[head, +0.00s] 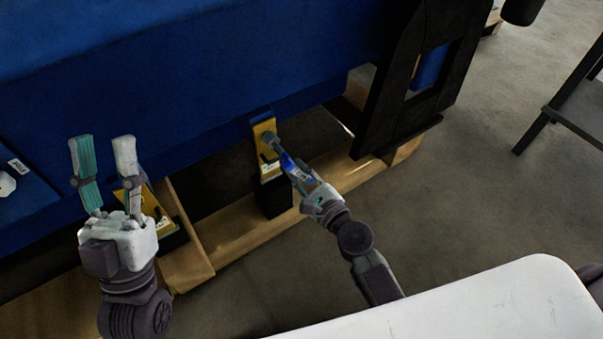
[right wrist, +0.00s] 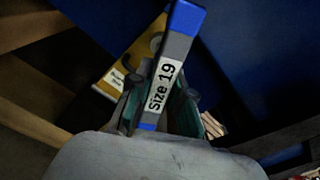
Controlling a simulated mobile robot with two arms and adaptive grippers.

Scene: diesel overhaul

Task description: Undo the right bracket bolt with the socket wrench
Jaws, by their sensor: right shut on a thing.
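My right gripper (head: 311,186) is shut on the socket wrench (head: 290,166), a blue and grey tool. In the right wrist view the wrench (right wrist: 167,70) carries a "Size 19" label. Its socket end reaches the upper part of the yellow right bracket (head: 266,144); the bolt itself is hidden there, and I cannot tell whether the socket is seated. The right bracket (right wrist: 127,80) also shows behind the wrench in the right wrist view. My left gripper (head: 103,158) is open and empty, in front of the left yellow bracket (head: 129,196).
The big blue engine body (head: 180,80) fills the upper left, above a wooden pallet (head: 233,240). A black frame part (head: 405,85) stands right of the brackets. A dark stand (head: 572,105) is at the far right. The floor (head: 480,190) between is clear.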

